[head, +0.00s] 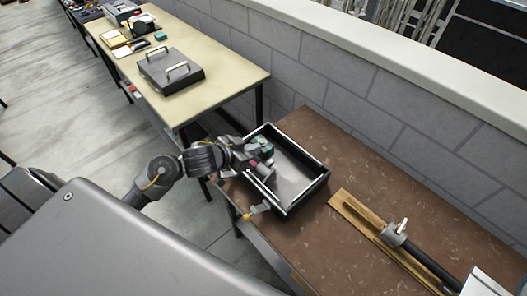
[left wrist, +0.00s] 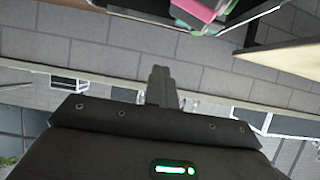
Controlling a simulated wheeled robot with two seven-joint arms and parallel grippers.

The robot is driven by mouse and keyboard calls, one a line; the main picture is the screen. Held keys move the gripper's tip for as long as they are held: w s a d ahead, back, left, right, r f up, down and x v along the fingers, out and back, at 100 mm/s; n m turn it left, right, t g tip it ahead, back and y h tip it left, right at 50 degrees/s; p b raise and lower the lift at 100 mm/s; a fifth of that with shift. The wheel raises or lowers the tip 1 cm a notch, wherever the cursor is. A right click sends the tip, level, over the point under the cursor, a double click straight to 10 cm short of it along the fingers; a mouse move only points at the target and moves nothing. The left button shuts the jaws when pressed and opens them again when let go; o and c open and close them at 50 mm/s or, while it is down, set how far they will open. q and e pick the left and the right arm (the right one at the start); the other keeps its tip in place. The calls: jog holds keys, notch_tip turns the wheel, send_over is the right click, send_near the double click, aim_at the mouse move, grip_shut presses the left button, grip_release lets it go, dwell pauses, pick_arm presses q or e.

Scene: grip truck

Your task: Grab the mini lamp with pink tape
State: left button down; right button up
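A black open tray (head: 322,184) with a pale inside sits on the brown table. In the left wrist view a pink and teal thing (left wrist: 203,10) is cut off at the top edge, beyond the fingertips. I cannot tell which piece is the mini lamp. My left gripper (head: 250,157) is at the tray's left end. In the left wrist view its fingers (left wrist: 162,72) are together, with nothing visible between them. My right gripper is not in view.
The brown table (head: 370,160) carries a wooden board (head: 345,207) with a grey and black tool (head: 397,232) to the right. A grey block wall (head: 400,100) runs behind.

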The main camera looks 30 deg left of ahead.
pick_arm(q)
jog(key=shift+s+a+r, duration=0.15)
jog(key=shift+s+a, duration=0.1)
jog(key=shift+a, duration=0.15)
jog(key=shift+d, duration=0.1)
jog(key=shift+c, duration=2.2)
grip_release()
